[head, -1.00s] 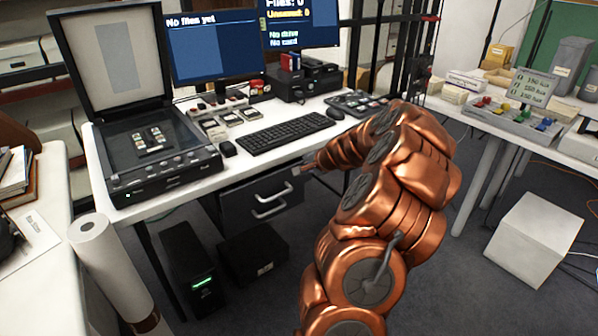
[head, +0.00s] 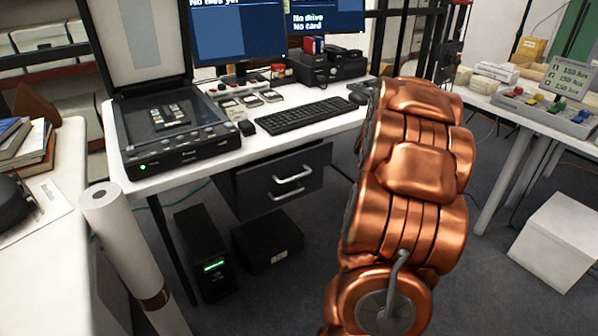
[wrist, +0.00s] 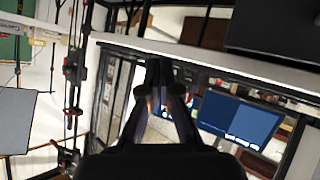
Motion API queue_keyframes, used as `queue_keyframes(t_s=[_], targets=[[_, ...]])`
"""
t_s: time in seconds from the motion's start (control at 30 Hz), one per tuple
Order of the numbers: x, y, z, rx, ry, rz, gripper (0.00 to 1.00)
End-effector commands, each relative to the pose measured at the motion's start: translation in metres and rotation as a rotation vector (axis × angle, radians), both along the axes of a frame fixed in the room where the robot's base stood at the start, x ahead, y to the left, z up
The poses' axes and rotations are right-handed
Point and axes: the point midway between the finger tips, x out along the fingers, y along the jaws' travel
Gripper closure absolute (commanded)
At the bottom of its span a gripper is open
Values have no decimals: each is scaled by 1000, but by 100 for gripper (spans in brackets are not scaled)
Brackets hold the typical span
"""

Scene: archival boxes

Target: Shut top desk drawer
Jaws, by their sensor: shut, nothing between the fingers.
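The dark desk drawer unit (head: 262,190) hangs under the front of the white desk (head: 230,158) in the head view. Two light bar handles show on its front, the upper one (head: 292,173) close above the other. The front stands near the desk's edge; I cannot tell whether the top drawer is fully shut. My gripper (wrist: 162,72) shows dark in the wrist view, its fingers together with nothing between them. In the head view it is hidden behind my copper arm. The drawer cannot be made out in the wrist view.
A flatbed scanner (head: 178,140), a keyboard (head: 305,115) and a monitor (head: 238,30) stand on the desk. A black computer tower (head: 203,255) and a black box (head: 268,243) sit below. A paper roll (head: 125,240) stands left. Floor is open before the drawers.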

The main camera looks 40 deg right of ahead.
Motion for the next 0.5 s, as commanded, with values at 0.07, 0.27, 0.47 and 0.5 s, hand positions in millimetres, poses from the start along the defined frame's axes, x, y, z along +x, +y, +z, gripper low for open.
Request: queue_keyframes(t_s=[0.07, 0.27, 0.47, 0.5], targets=[[-3, -7, 0, -214, 133, 81, 100], [4, -5, 19, -753, 486, 289, 100], [20, 25, 20, -1270, 827, 487, 100], [23, 34, 17, -1371, 893, 526, 100]])
